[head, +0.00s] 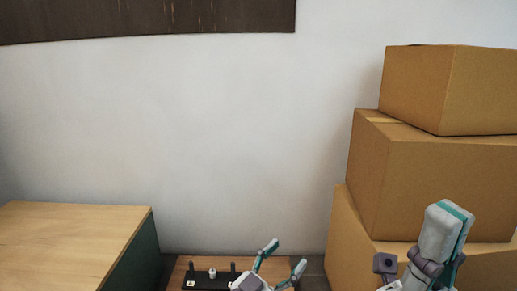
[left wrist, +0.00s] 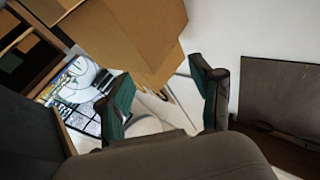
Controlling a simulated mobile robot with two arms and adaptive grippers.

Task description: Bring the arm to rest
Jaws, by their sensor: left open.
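My left gripper (head: 286,254) is at the bottom centre of the head view. Its two teal-striped fingers point up and stand apart, with nothing between them. In the left wrist view both fingers (left wrist: 165,82) show wide apart and empty. My right gripper (head: 440,238) is at the lower right of the head view, white and teal with grey joints, in front of the cardboard boxes. It is cut off by the bottom edge, and its opening cannot be made out.
Stacked cardboard boxes (head: 420,185) fill the right side. A wooden-topped unit (head: 70,240) stands at left. A black strip with pegs (head: 207,282) lies on a wooden surface beside my left gripper. A dark panel (head: 150,15) hangs on the white wall.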

